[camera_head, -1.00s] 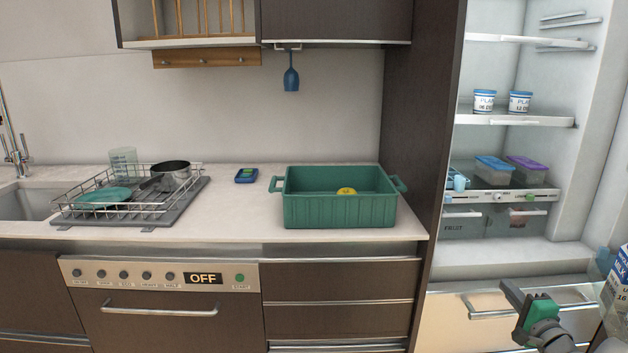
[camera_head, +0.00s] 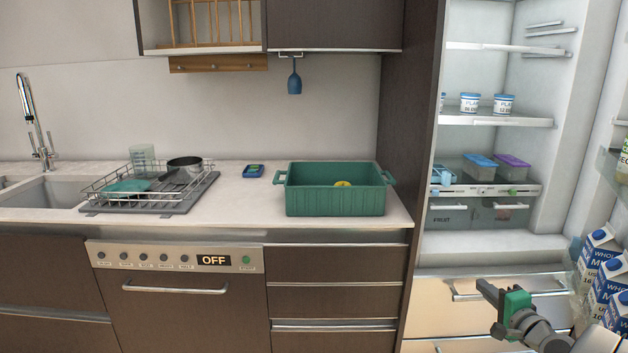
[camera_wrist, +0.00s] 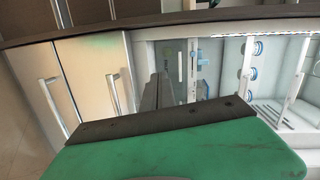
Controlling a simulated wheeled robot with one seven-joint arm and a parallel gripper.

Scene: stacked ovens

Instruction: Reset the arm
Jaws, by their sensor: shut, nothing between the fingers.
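My gripper (camera_head: 484,288) is at the lower right of the head view, in front of the drawer fronts below the open fridge. Its green and dark grey body shows there, with the arm coming in from the bottom right. In the wrist view the gripper fingers (camera_wrist: 157,92) are together and hold nothing. The gripper looks clear of the drawer handle (camera_head: 520,295) behind it, though the gap is hard to judge.
The open fridge (camera_head: 488,240) holds tubs and lidded boxes. Milk cartons (camera_head: 604,262) stand close right of my arm. A green crate (camera_head: 335,203) with a yellow item and a dish rack (camera_head: 150,200) stand on the counter. Space before the counter looks free.

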